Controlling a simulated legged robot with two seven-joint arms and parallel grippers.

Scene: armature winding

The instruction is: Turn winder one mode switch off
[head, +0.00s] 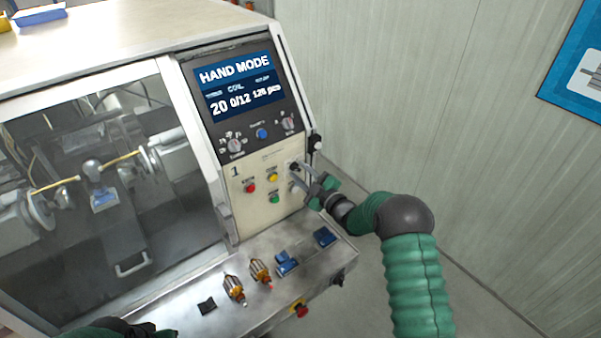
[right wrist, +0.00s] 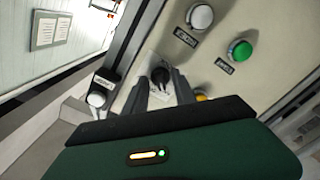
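The winder's control panel (head: 262,205) is marked "1", and the screen (head: 237,85) above it reads HAND MODE. The mode switch is a black knob (right wrist: 160,76) on a pale plate in the right wrist view; it also shows at the panel's right edge in the head view (head: 294,166). My right gripper (right wrist: 161,84) is at the switch, with its two dark fingers apart, one on each side of the knob. I cannot tell whether they touch it. My left gripper (head: 118,327) shows only partly at the bottom left edge, and its fingers are unclear.
Red (head: 250,188), yellow (head: 272,177), green (head: 275,198) and white (right wrist: 200,17) buttons sit close to the switch. The metal shelf (head: 205,325) below holds two armatures (head: 234,288) (head: 260,270) and blue parts (head: 287,263). A red emergency button (head: 301,311) is on its front. A wall stands right.

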